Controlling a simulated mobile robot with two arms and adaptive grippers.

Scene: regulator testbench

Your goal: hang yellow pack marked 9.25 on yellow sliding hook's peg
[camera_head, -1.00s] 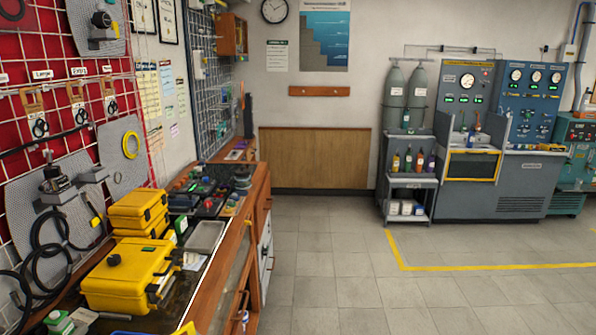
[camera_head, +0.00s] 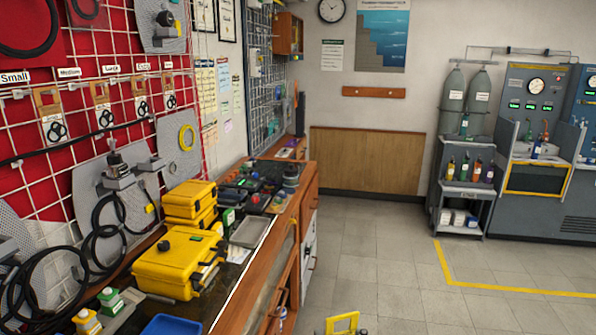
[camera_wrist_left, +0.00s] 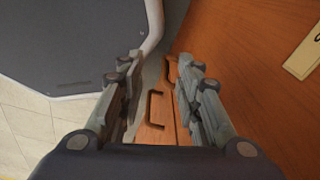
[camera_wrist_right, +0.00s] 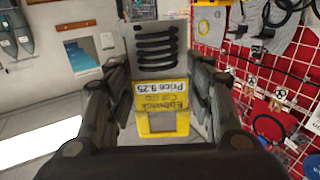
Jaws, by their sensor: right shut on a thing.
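The yellow pack (camera_wrist_right: 162,100) shows in the right wrist view, its label reading "Price 9.25" upside down. It has a window-like opening in its yellow part and a grey part with a black coil. My right gripper (camera_wrist_right: 158,82) is shut on it. In the head view a yellow frame (camera_head: 342,322), probably the same pack, shows at the bottom edge; the right gripper is barely in view there. My left gripper (camera_wrist_left: 156,72) is open and empty, near a wooden cabinet front. I cannot make out a yellow sliding hook or its peg.
A red panel with a white grid (camera_head: 88,150) on the left bears several hanging packs under size labels. Yellow cases (camera_head: 178,262), a blue tray (camera_head: 172,325) and a grey tray (camera_head: 249,232) are on the bench. The floor (camera_head: 380,260) to the right is clear.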

